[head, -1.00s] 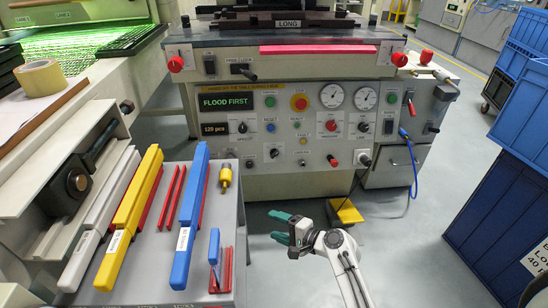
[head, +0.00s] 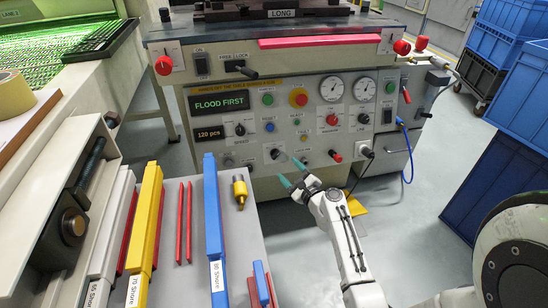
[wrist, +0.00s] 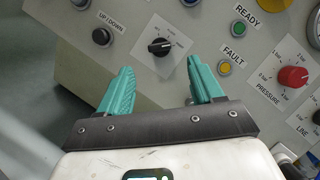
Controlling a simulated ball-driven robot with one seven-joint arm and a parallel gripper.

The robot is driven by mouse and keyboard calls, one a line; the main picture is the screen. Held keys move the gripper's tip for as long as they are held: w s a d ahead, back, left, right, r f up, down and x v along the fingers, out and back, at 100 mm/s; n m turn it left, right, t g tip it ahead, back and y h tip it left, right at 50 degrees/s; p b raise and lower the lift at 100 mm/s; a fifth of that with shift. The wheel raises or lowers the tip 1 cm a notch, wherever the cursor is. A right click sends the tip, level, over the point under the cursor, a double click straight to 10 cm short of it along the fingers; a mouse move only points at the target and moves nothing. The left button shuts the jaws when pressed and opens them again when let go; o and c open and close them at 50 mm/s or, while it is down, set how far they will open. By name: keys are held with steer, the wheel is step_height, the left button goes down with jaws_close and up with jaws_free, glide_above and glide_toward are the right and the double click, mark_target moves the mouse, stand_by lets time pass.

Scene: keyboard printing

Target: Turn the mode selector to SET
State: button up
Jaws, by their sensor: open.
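A black rotary knob (head: 275,153) on a white plate, likely the mode selector, sits low on the machine's front panel. In the wrist view the knob (wrist: 159,46) shows a light pointer line and several small labels around it, too small to read. The pointer looks turned toward the right of the picture. My gripper (head: 292,172) has its green fingers spread in front of the panel, close to the knob. In the wrist view the gripper (wrist: 160,68) holds nothing, and the knob shows between and just beyond its fingertips, apart from them.
A red PRESSURE knob (wrist: 292,76) is further right. A grey cart (head: 248,215) with squeegees stands at the left. Blue crates (head: 503,180) stand at the right.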

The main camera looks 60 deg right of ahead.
mark_target(276, 156)
steer(key=b+x, duration=0.2)
steer(key=x, duration=0.6)
steer(key=shift+w, duration=0.3)
steer(key=shift+c, duration=0.2)
steer(key=c, duration=1)
